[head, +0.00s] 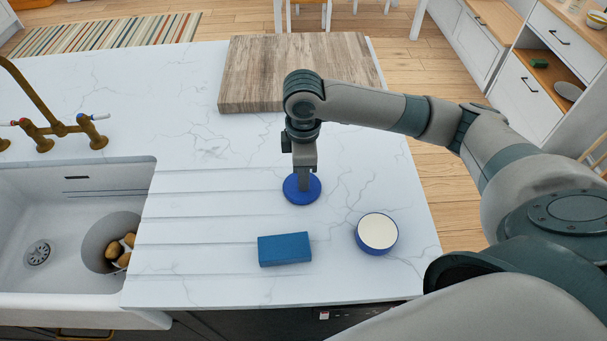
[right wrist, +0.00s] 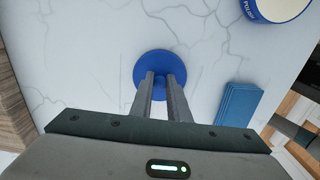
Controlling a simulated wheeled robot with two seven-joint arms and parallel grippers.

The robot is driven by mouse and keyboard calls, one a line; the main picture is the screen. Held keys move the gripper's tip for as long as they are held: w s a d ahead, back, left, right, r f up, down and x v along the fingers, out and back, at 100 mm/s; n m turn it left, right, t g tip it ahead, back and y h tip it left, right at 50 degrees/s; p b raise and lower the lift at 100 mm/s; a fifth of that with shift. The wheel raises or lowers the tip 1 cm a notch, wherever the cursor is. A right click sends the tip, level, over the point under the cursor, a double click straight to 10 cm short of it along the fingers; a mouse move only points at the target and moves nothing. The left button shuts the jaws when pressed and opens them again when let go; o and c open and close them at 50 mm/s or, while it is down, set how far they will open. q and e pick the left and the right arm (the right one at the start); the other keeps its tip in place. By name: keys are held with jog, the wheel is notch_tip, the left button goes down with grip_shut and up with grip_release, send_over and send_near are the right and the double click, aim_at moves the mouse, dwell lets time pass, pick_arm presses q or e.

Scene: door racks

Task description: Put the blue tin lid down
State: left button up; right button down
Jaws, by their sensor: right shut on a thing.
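The blue tin lid (head: 302,195) is a round blue disc over the white marbled counter, between the wooden board and the blue block. My right gripper (head: 303,186) points straight down and is shut on the lid's small knob. In the right wrist view the lid (right wrist: 155,62) lies flat beyond the two closed fingers (right wrist: 160,92). I cannot tell whether its underside touches the counter. The round tin (head: 377,232), blue with a cream top, stands to the right and nearer; it also shows in the right wrist view (right wrist: 284,5). My left gripper is not in view.
A blue block (head: 285,249) lies on the counter (head: 210,210) in front of the lid. A wooden board (head: 265,75) lies at the back. A sink (head: 70,225) with a bowl of brown items is at the left, near a brass tap (head: 60,130).

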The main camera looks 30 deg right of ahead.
jog(key=shift+f, duration=0.4)
jog(key=shift+f, duration=0.1)
jog(key=c, duration=1.7)
grip_release()
jog(key=shift+r, duration=0.75)
notch_tip(320, 180, up, 11)
jog(key=b, duration=0.2)
jog(key=shift+f+b, duration=0.1)
jog(key=shift+b, duration=0.2)
